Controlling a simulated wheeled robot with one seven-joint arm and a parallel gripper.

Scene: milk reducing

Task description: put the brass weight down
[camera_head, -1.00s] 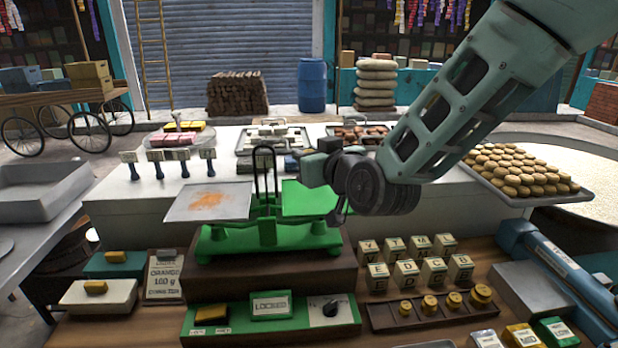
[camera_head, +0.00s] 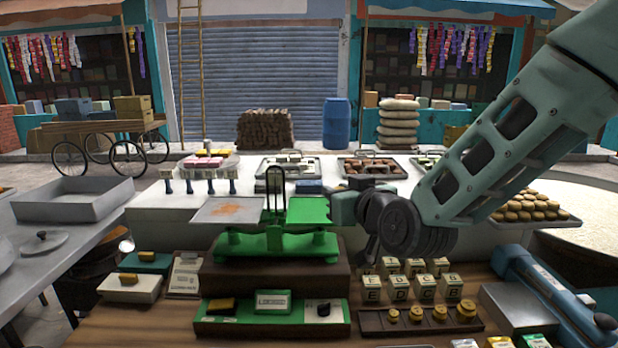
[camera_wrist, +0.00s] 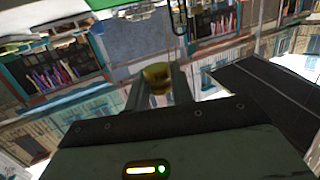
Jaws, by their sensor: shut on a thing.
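My gripper (camera_wrist: 157,80) is shut on a brass weight (camera_wrist: 157,75), which shows between the fingers in the wrist view. In the head view, my wrist hides the fingertips and the weight, just right of the green balance scale (camera_head: 276,246). The scale has a grey left pan (camera_head: 205,210) with orange powder on it and a green right pan (camera_head: 308,211) that looks empty. Several other brass weights (camera_head: 440,312) stand in a dark wooden rack (camera_head: 372,322) at the front right.
Lettered blocks (camera_head: 398,288) stand behind the rack. A green control panel (camera_head: 273,317) with a knob lies in front of the scale. A blue-grey device (camera_head: 545,285) stands at right. Covered boxes (camera_head: 130,288) sit at left. Trays of goods line the white counter (camera_head: 160,222).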

